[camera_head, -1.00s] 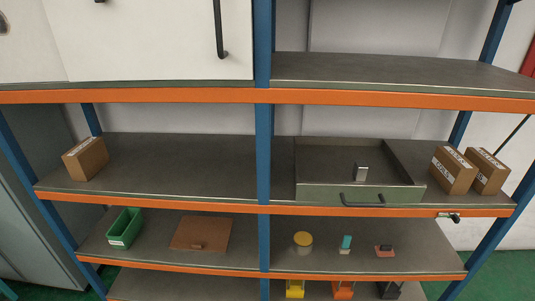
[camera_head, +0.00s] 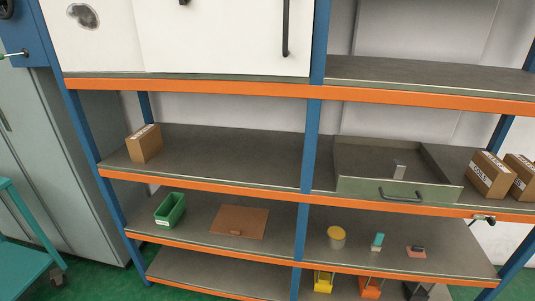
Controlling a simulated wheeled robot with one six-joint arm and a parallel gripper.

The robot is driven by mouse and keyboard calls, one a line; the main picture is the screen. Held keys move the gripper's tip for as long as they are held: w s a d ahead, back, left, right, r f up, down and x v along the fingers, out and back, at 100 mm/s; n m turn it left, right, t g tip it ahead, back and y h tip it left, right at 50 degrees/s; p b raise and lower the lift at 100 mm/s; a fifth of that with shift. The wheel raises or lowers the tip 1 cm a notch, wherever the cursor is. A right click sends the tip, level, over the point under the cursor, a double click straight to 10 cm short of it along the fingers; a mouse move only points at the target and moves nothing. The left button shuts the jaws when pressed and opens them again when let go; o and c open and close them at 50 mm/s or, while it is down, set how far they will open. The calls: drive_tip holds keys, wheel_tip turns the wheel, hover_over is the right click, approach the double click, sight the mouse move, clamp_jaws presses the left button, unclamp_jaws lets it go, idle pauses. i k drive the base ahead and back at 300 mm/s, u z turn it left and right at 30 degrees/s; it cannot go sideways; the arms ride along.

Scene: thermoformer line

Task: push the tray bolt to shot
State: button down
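A shallow tray (camera_head: 355,187) with a grey-green front and a black bar handle (camera_head: 401,196) sits on the middle shelf of the right bay. A small metal bolt with a black knob (camera_head: 487,219) is on the orange shelf edge, below and right of the tray front. I take it for the tray bolt. It is too small to tell whether it is shot or drawn. My gripper is not in view.
Two cardboard boxes (camera_head: 489,175) stand right of the tray. A teal cart (camera_head: 22,268) stands at lower left. Blue uprights (camera_head: 311,150) frame the bays.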

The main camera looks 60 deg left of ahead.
sight(490, 219)
drive_tip(key=k, duration=0.4)
drive_tip(key=u, duration=1.7)
drive_tip(key=k, duration=0.55)
drive_tip(key=z, duration=1.1)
drive_tip(key=i, duration=1.4)
drive_tip(key=u, duration=0.45)
drive_tip(key=i, duration=0.7)
drive_tip(key=u, duration=0.05)
